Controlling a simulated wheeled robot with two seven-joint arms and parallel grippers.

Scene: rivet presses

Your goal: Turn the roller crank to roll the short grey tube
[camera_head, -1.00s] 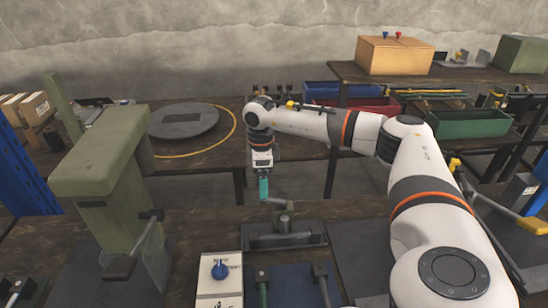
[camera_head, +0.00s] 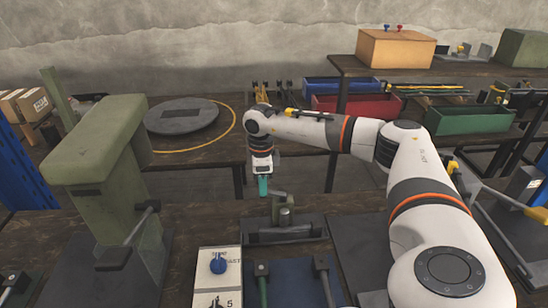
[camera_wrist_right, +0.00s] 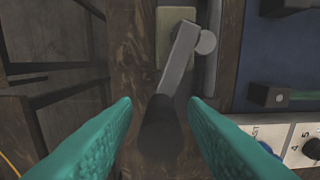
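The roller (camera_head: 285,232) is a dark metal bench device in the middle of the near bench. Its grey crank arm (camera_head: 277,194) points up and left; in the right wrist view the crank arm (camera_wrist_right: 180,60) ends in a dark handle (camera_wrist_right: 160,125). My right gripper (camera_head: 264,187) has teal fingers and points down at the crank's handle end. In the wrist view the right gripper (camera_wrist_right: 161,104) is open, with the handle between its fingers and narrow gaps visible. A small grey round end (camera_wrist_right: 207,42) sits beside the crank; I cannot tell whether it is the short grey tube. My left gripper is out of view.
A green press (camera_head: 110,185) stands left of the roller. A white panel with a blue knob (camera_head: 218,263) and a blue mat (camera_head: 280,280) lie in front. Behind are a round grey plate (camera_head: 182,116) and red (camera_head: 355,104) and green bins (camera_head: 470,120).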

